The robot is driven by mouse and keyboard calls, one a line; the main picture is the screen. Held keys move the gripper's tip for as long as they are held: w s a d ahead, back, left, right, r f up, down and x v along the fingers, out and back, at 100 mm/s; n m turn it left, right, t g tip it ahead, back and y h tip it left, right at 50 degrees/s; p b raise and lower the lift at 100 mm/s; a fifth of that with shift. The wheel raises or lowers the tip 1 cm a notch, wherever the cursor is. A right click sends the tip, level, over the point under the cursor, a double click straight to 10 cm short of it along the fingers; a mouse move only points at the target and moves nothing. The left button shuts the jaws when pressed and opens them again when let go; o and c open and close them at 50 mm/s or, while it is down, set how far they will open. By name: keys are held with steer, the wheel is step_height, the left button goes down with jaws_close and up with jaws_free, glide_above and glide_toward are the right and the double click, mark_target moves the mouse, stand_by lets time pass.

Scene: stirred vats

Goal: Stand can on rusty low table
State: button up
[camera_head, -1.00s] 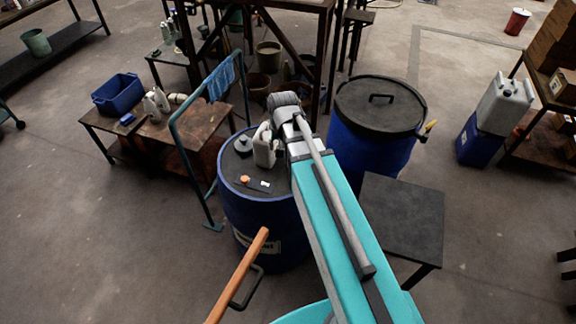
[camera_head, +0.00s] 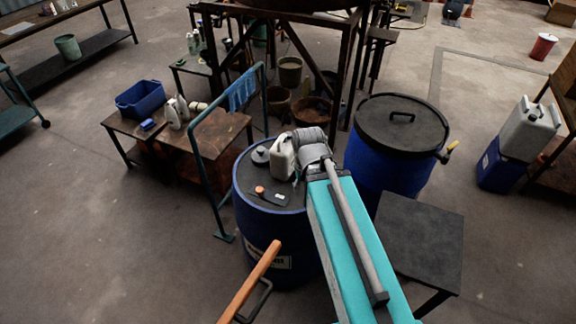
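The can, a pale grey-white jerrycan (camera_head: 282,158), stands upright on the dark lid of a blue drum (camera_head: 262,225) in the middle of the view. My teal arm reaches up from the bottom, and its grey wrist is just right of the can, overlapping its right edge in the picture. My gripper's fingers are hidden behind the wrist, so I cannot see whether they touch the can. The rusty low table (camera_head: 222,131) is left of the drum, with a brown, worn top. White bottles (camera_head: 172,114) stand at its left end.
A blue crate (camera_head: 141,99) sits at the left of the low tables. A teal rail (camera_head: 205,175) with a blue cloth stands between drum and table. The drum lid also holds a dark-capped item (camera_head: 260,156) and an orange cap (camera_head: 260,190). A lidded blue barrel (camera_head: 385,165) is to the right.

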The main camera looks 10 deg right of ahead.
step_height(320, 180, down, 5)
steer(key=b, duration=0.3)
steer(key=shift+r+b, duration=0.2)
steer(key=shift+b, duration=0.1)
steer(key=shift+a, duration=0.15)
